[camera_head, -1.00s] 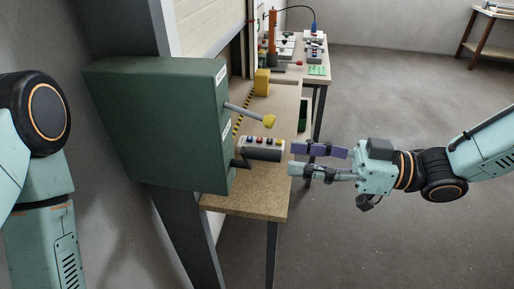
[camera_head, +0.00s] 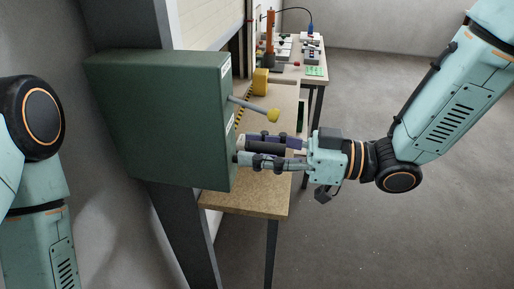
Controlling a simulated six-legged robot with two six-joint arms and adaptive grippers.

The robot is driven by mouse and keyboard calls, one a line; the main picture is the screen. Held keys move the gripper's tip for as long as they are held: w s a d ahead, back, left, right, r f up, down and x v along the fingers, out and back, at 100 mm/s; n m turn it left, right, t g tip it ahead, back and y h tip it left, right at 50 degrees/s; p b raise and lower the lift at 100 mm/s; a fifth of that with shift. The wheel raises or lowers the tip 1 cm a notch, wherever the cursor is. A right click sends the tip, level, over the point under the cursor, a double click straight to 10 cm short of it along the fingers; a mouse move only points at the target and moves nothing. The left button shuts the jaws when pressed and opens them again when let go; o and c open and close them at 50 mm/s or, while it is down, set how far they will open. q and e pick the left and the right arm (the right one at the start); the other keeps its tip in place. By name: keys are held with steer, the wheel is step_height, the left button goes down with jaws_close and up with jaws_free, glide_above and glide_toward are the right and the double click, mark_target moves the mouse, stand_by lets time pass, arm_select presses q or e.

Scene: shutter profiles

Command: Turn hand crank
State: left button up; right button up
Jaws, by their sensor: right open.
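A green cabinet (camera_head: 170,120) stands at the left centre. A grey lever with a yellow knob (camera_head: 273,115) sticks out from its right face. A short dark part (camera_head: 240,143), which may be the hand crank, shows low on that face. My right gripper (camera_head: 243,150) is open, reaching in from the right. Its two fingers are one above the other, with their tips close to the cabinet face at the dark part. The fingers hide most of this spot, and I cannot tell whether they touch it. My left gripper is out of view; only my left arm shows.
A wooden bench (camera_head: 245,201) lies below the cabinet, with a yellow block (camera_head: 260,82) farther back. A second table (camera_head: 290,70) at the back carries several small devices. The grey floor to the right is free.

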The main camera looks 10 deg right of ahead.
steer(key=shift+w+d, duration=0.1)
steer(key=shift+d, duration=0.25)
steer(key=shift+w+a+f, duration=0.1)
steer(key=shift+w+a, duration=0.05)
steer(key=shift+a, duration=0.3)
steer(key=shift+c, duration=0.9)
steer(key=shift+s, duration=0.2)
steer(key=c, duration=0.3)
steer(key=shift+d, duration=0.2)
jaws_close()
